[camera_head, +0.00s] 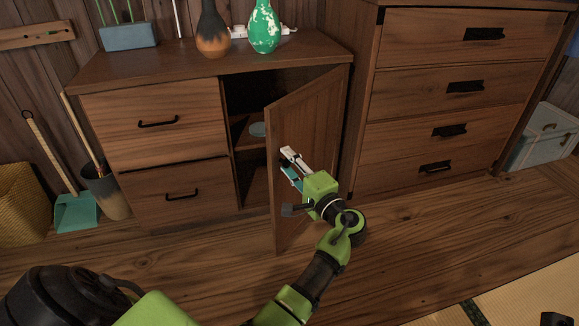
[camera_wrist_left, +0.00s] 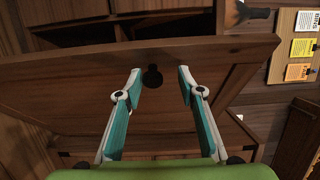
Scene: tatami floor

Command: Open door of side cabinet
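The side cabinet (camera_head: 150,85) is a dark wooden unit with two drawers on its left. Its door (camera_head: 310,125) on the right stands partly open, swung out toward me, and shows a dark inside. My left gripper (camera_head: 287,162) is at the door's outer face, near its free edge. In the left wrist view its two white and teal fingers (camera_wrist_left: 158,80) are spread apart, with a round black knob (camera_wrist_left: 152,76) on the door showing between them. I see no finger closed on the knob. My right gripper is not in view.
A chest of drawers (camera_head: 455,55) stands close to the right of the cabinet. Two vases, one green (camera_head: 264,28) and one brown and dark (camera_head: 213,32), stand on the cabinet top. A teal dustpan (camera_head: 76,212) and bin (camera_head: 106,190) are at left. The wooden floor (camera_head: 200,255) before the cabinet is clear.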

